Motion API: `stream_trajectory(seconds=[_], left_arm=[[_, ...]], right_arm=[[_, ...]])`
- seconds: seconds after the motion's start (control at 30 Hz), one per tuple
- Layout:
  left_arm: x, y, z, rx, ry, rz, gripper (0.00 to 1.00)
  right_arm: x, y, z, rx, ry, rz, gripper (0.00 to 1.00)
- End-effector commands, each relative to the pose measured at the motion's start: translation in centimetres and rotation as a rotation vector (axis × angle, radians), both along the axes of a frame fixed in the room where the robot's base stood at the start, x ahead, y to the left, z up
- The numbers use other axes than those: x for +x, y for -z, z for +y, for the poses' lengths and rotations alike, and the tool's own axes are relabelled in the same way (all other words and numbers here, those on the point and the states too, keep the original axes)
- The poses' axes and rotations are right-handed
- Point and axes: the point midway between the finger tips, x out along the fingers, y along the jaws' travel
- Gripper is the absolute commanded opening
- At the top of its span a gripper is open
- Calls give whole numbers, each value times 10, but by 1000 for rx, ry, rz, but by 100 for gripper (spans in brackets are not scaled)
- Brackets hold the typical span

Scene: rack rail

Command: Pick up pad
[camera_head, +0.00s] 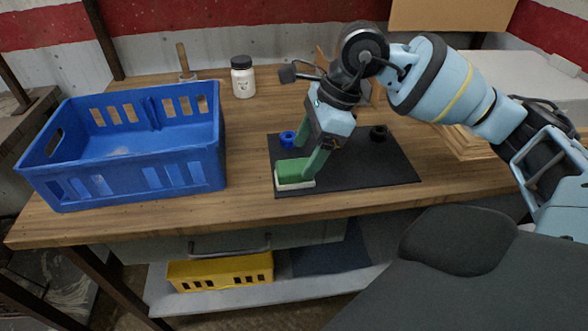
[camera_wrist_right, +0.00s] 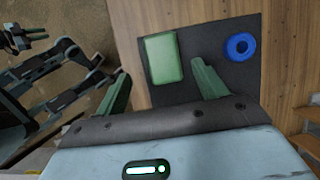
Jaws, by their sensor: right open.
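The pad (camera_head: 295,172) is a green block with a pale lower edge, lying on the dark mat (camera_head: 395,170) near its front left corner. It also shows in the right wrist view (camera_wrist_right: 163,58), beyond and roughly between the two green fingers. My right gripper (camera_head: 310,160) is open and points down over the pad's right side, with nothing held. In the right wrist view the open fingertips (camera_wrist_right: 162,73) stand apart; I cannot tell whether they touch the pad.
A blue ring (camera_head: 288,139) and a black ring (camera_head: 378,132) lie on the mat. A large blue crate (camera_head: 130,165) stands at the left of the wooden table. A white jar (camera_head: 243,80) with a dark lid stands behind. A yellow bin (camera_head: 220,272) is on the lower shelf.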

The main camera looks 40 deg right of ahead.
Motion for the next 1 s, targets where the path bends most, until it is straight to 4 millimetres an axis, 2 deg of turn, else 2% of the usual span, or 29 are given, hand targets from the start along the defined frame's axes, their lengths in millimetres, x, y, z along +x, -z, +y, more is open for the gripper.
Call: stream_trajectory(seconds=[0.17, 0.43, 0.73, 0.77, 1.0], left_arm=[[10, -4, 0, -2, -1, -21, 22], [11, -6, 0, -2, 0, -26, 22], [6, -3, 0, 0, 1, -13, 22], [5, -3, 0, 0, 1, -12, 22], [4, -2, 1, 1, 1, -8, 22]], right_arm=[[4, 10, 5, 3, -1, 1, 71], [15, 41, 16, 3, -1, 1, 71], [16, 46, 18, 2, 0, -1, 71], [16, 46, 17, 2, 0, -1, 70], [16, 46, 17, 2, 0, -1, 38]])
